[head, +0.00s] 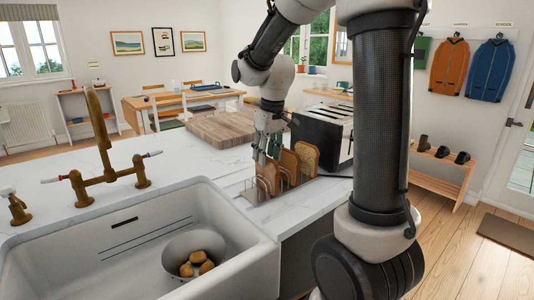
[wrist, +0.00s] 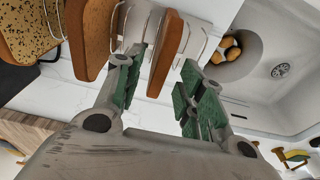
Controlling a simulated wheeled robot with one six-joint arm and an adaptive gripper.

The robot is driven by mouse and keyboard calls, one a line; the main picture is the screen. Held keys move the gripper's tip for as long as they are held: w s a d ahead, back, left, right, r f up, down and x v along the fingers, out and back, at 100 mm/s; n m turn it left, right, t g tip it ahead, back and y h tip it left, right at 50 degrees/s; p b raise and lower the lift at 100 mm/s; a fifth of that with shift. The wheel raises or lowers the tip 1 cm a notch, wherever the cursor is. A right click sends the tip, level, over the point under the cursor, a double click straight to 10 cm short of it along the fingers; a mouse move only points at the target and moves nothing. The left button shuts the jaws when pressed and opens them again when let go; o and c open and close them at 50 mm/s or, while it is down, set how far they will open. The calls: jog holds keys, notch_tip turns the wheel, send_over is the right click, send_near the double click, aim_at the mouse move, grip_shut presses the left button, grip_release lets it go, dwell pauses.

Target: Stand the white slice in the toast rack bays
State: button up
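The wire toast rack (head: 262,188) stands on the counter, and its wires also show in the wrist view (wrist: 203,42). A slice with a brown crust (head: 271,174) stands upright in its near end. This slice (wrist: 166,55) lies between my green-padded fingers in the wrist view; its face is mostly turned away, so I cannot tell whether it is the white one. My gripper (head: 266,148) points down over it. The fingers (wrist: 160,72) are spread, with a gap on the left finger's side; the right finger is very close to the crust.
A brown slice (head: 289,165) and a seeded slice (head: 307,158) stand farther along, beside the black-and-steel toaster (head: 322,135). A wooden board (head: 222,130) lies behind. The sink (head: 130,245) at the front left holds a bowl (head: 193,248) with several round brown items.

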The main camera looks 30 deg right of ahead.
notch_tip(320, 180, up, 12)
jog(key=s, duration=0.1)
jog(key=shift+s+d, duration=0.2)
jog(key=shift+s, duration=0.2)
dwell(0.6)
